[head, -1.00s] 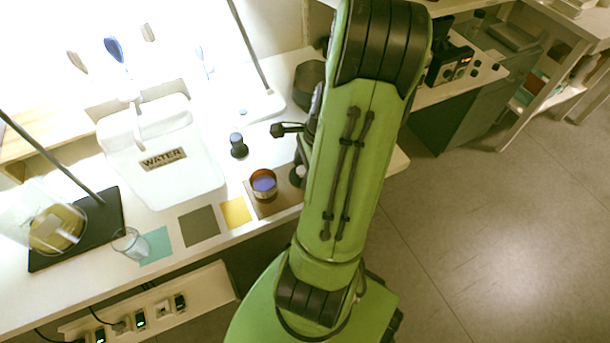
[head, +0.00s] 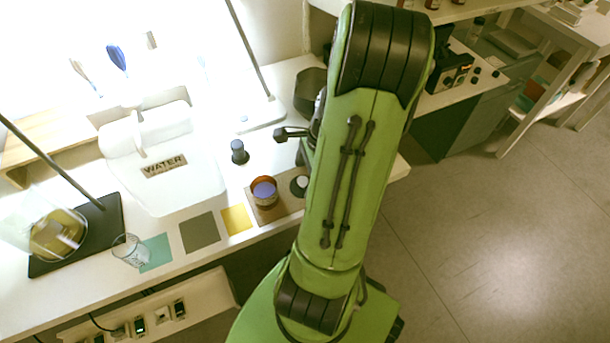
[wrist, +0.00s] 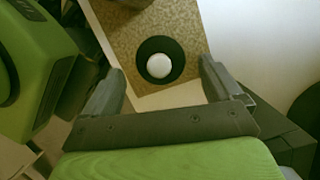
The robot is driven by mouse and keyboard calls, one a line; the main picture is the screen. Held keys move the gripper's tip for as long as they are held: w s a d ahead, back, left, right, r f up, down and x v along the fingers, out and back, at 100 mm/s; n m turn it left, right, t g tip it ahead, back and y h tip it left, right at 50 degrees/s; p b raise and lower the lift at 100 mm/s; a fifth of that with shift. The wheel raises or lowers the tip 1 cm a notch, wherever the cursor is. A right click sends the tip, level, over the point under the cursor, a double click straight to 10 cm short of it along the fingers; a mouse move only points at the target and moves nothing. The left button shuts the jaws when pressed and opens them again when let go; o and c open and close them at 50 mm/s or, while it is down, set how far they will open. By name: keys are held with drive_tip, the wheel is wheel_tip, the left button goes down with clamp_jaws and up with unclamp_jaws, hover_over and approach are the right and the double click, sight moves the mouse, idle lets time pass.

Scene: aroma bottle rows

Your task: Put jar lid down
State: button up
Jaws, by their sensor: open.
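The jar lid is a dark round disc with a white knob (head: 301,182). It lies flat on the brown cork mat (head: 267,214), to the right of the open jar (head: 264,194), an amber jar with purple contents. In the wrist view the lid (wrist: 161,66) lies on the speckled mat (wrist: 118,22), ahead of and between my fingers. My gripper (wrist: 162,72) is open and empty, apart from the lid. In the head view my arm hides most of the gripper.
A small dark bottle (head: 239,152) stands behind the mat. Yellow (head: 236,219), grey (head: 199,233) and teal (head: 156,252) squares lie to the left, with a clear glass (head: 130,250) beside the teal one. A white water container (head: 180,190) stands behind them. The bench's front edge is close to the mat.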

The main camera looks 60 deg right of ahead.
drive_tip(key=p+v, duration=0.4)
drive_tip(key=v, duration=0.6)
drive_tip(key=w+a+r+n+h, duration=0.1)
drive_tip(key=w+a+r+n, duration=0.2)
drive_tip(key=a+r+n, duration=0.3)
drive_tip(key=w+a+r+n+h, duration=0.2)
drive_tip(key=w+a+r+n, duration=0.1)
drive_tip(key=a+n, duration=0.55)
drive_tip(key=s+a+r+n+t, duration=0.1)
drive_tip(key=s+a+r+n, duration=0.1)
drive_tip(key=a+n, duration=0.3)
drive_tip(key=s+a+r+n+t, duration=0.2)
drive_tip(key=s+a+n, duration=0.1)
drive_tip(key=a+n, duration=0.3)
drive_tip(key=shift+r+n+t+y, duration=0.25)
drive_tip(key=shift+n+t+y, duration=0.05)
drive_tip(key=shift+n+y, duration=0.15)
drive_tip(key=shift+s+r, duration=0.1)
drive_tip(key=shift+s, duration=0.05)
wheel_tip(320, 180, up, 10)
drive_tip(key=p, duration=1)
